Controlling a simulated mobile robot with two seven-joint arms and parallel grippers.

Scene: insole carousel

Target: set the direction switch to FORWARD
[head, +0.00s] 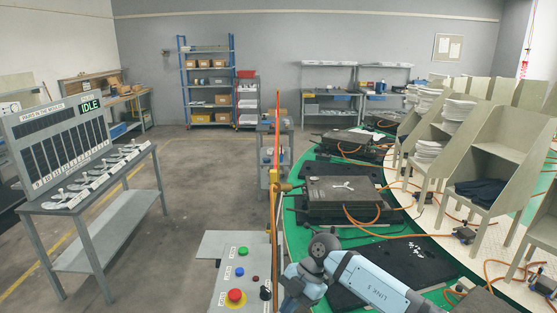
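A grey control panel (211,270) stands at the bottom centre. Its black rotary knob (265,292), which looks like the direction switch, sits at the right edge, close to my arm. Its labels are too small to read, so I cannot tell its setting. The panel also carries a green button (243,251), a blue button (239,272), a small dark red lamp or button (256,278) and a big red mushroom button (235,297) on yellow. One of my arms crosses the bottom right, just right of the panel. Neither gripper's fingers show.
An orange-edged upright barrier (275,165) stands behind the panel. The green carousel (300,236) with dark machine units (338,197) and orange hoses lies to the right. Floor between is clear.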

